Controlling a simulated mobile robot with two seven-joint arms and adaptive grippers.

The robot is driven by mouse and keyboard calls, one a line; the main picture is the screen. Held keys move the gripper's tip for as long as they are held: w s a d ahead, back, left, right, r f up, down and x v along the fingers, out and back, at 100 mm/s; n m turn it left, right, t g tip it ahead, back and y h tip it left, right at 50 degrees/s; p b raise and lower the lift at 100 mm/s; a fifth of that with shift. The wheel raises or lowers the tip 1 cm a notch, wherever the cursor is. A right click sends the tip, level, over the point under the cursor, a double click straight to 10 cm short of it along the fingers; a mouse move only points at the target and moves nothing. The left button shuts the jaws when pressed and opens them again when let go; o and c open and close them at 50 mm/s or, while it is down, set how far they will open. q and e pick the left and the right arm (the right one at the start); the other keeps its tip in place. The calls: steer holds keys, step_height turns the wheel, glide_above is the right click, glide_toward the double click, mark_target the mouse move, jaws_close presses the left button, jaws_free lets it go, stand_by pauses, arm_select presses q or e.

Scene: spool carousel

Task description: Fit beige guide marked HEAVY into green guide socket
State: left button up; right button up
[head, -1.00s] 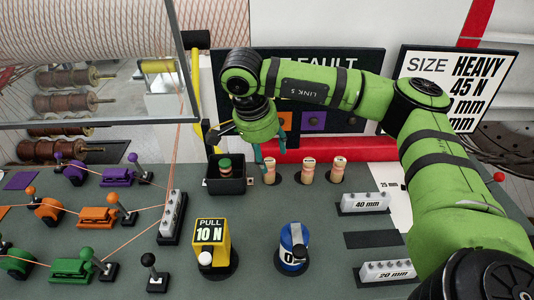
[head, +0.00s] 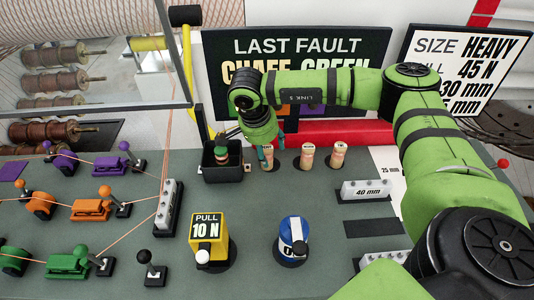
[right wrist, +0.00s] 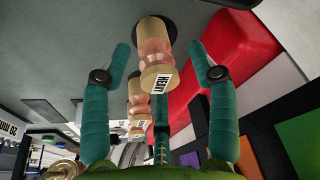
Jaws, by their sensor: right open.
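Three beige guides stand in a row at the back of the grey-green table. The leftmost guide (head: 268,160) is partly hidden by my right gripper (head: 265,154). In the right wrist view, the nearest beige guide (right wrist: 155,60) carries a HEAVY label and stands between the open teal fingers of the right gripper (right wrist: 163,50), with gaps on both sides. A second guide (right wrist: 138,108) shows behind it. The green unit (head: 67,265) is at the front left; I cannot make out its socket clearly. My left gripper is not in view.
A black box (head: 223,174) holding a green-topped piece is just left of the gripper. A red bar (head: 345,132) lies behind the guides. The yellow 10 N block (head: 209,240) and blue unit (head: 293,238) stand in front. Orange lines run across the left side.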

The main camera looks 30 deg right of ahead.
jaws_close()
steer(key=shift+r, duration=0.1)
